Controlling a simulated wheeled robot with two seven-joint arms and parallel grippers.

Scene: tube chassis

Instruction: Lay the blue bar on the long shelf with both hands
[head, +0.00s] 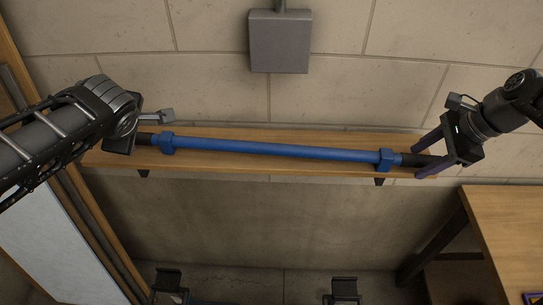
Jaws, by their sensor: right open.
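The blue bar (270,149) runs left to right over the long wooden shelf (270,168), tilted slightly down to the right in the picture. It has blue collars and black ends and looks to be resting on the shelf, though contact is hard to see. My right gripper (428,157) is open, its two fingers spread on either side of the bar's right black end. My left gripper (130,143) is at the left black end; its fingers are hidden by its own body and arm, so its jaws do not show.
The shelf is fixed to a block wall by dark brackets. A grey box (279,42) hangs on the wall above it. A wooden table (510,222) stands at the lower right. A wooden frame with a pale panel (45,235) is at the left.

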